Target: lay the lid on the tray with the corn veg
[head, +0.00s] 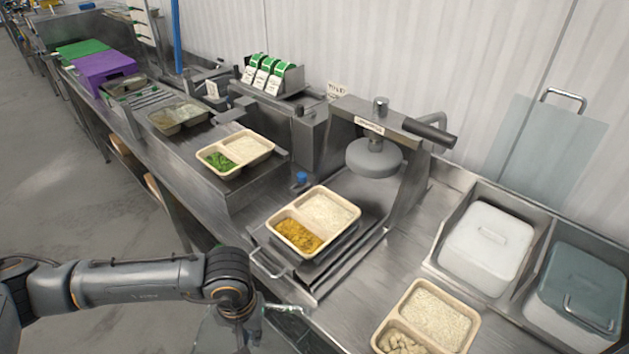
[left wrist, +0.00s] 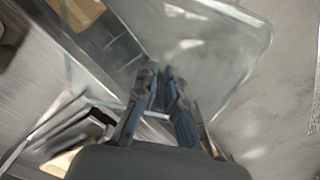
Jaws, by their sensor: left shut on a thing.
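The tray with the corn veg (head: 283,254) is beige, with yellow corn in its front compartment and a pale grain in the other. My left gripper (head: 287,308) is in front of and below this tray, near the counter's front edge. It is shut on a clear lid (left wrist: 220,55), which spreads out beyond the fingertips in the left wrist view (left wrist: 160,75). In the head view the lid is faint and partly hidden by my arm. My right gripper is not in view.
A tray with green veg (head: 208,168) stands on the raised counter at left. Another tray (head: 468,342) with pale chunks is at lower right. The press (head: 374,157) overhangs behind the corn tray. Lidded bins (head: 486,248) stand at right.

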